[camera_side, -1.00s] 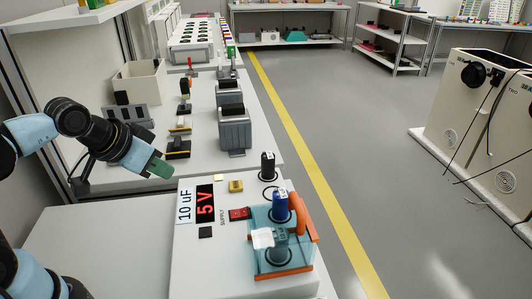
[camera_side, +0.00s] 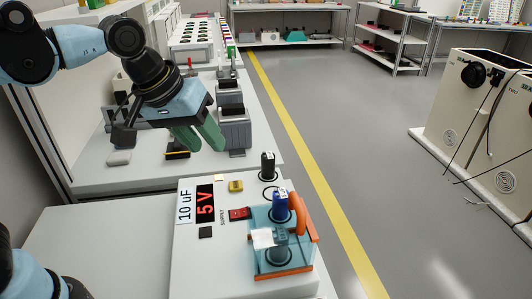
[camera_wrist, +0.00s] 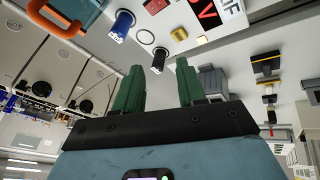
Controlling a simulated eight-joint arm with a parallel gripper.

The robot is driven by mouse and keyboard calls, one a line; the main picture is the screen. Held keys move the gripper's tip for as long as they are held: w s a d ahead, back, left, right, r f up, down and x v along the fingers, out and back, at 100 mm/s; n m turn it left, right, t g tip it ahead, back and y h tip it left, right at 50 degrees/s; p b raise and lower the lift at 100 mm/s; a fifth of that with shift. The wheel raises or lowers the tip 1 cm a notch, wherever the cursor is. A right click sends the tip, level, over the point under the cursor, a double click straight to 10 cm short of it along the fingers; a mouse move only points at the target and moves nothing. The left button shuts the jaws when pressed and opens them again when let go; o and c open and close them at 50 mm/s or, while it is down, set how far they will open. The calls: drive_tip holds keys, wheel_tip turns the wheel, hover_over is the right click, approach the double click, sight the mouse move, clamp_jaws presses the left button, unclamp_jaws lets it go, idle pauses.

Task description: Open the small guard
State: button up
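The small guard (camera_side: 293,262) is a clear teal box with orange edges and an orange handle on its right side. It stands upright at the front right of the white panel, over a dark round post; a blue cylinder stands at its back. In the wrist view part of the guard (camera_wrist: 75,12) and its orange handle show at the top left corner. My gripper (camera_side: 205,150) has two green fingers and hangs in the air behind and left of the guard, well apart from it. In the wrist view my gripper (camera_wrist: 160,65) is open, with nothing between the fingers.
The white panel (camera_side: 215,270) also carries a 5 V display (camera_side: 205,204), a red switch (camera_side: 240,213), a yellow block (camera_side: 236,186) and a black cylinder (camera_side: 268,165). Grey bins (camera_side: 235,132) stand behind. Space above the panel is clear.

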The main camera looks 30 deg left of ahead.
drive_tip(key=w+d+r+n+g, duration=0.1)
drive_tip(key=d+r+n+g, duration=0.1)
drive_tip(key=d+r, duration=0.35)
drive_tip(key=n+g, duration=0.1)
drive_tip(key=n, duration=0.2)
approach(296, 201)
drive_tip(key=x, duration=0.8)
drive_tip(key=shift+c, duration=0.3)
clamp_jaws()
